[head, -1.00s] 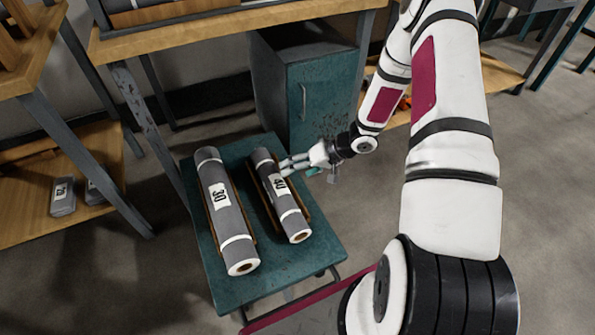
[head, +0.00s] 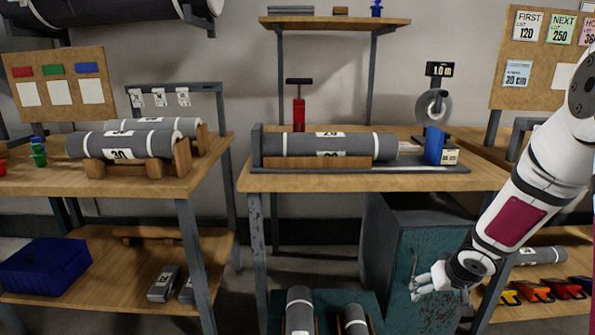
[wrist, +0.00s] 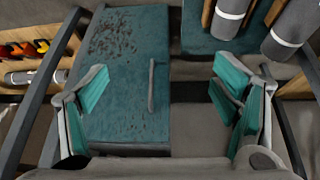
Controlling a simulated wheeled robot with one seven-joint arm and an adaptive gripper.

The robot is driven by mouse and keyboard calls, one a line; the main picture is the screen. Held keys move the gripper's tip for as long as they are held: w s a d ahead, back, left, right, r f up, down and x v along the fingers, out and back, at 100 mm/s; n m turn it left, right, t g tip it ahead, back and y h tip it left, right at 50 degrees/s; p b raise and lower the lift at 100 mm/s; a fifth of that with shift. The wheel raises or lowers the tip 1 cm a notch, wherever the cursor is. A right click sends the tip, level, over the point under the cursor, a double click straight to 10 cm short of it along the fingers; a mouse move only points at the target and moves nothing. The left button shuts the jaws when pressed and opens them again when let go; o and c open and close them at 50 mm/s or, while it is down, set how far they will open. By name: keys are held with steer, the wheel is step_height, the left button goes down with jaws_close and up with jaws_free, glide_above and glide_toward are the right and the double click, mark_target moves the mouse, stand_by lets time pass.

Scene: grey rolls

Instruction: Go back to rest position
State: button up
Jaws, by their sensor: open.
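My gripper (head: 424,288) is at the lower right in the head view, in front of the teal cabinet (head: 420,245). In the wrist view my gripper (wrist: 160,105) shows its two teal-padded fingers wide apart with nothing between them. The cabinet door (wrist: 125,75) with its handle lies beyond the fingers. Two grey rolls, a left one (head: 299,310) and a right one (head: 353,320), lie on the low teal cart (head: 376,305) at the bottom of the head view. The gripper is to the right of them and apart from them.
A left bench (head: 60,185) carries more rolls, with a blue bin (head: 45,265) below. Orange and red tools (head: 535,290) lie on the right lower shelf. Open floor shows between the benches.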

steer(key=s+a+r+m+g+h, duration=0.1)
steer(key=s+r+h, duration=0.1)
steer(key=s+r, duration=0.6)
steer(key=s+r+g+h, duration=0.1)
steer(key=s+r+h, duration=0.1)
steer(key=s+r, duration=0.6)
steer(key=s+a+r+n+g+y, duration=0.1)
steer(key=s+a+r+y, duration=0.1)
steer(key=s+a, duration=0.45)
steer(key=s+a+r+g+y, duration=0.1)
steer(key=s+a+r, duration=0.15)
steer(key=s, duration=0.75)
steer(key=s+a+r+n+g+y, duration=0.1)
steer(key=s+a+r+y, duration=0.1)
steer(key=s+a, duration=0.5)
step_height(320, 180, up, 32)
steer(key=d+t+p, duration=0.1)
steer(key=t+p, duration=0.2)
steer(key=p, duration=2.7)
steer(key=shift+s+d+t, duration=0.3)
steer(key=shift+d, duration=0.1)
steer(key=shift+r, duration=0.1)
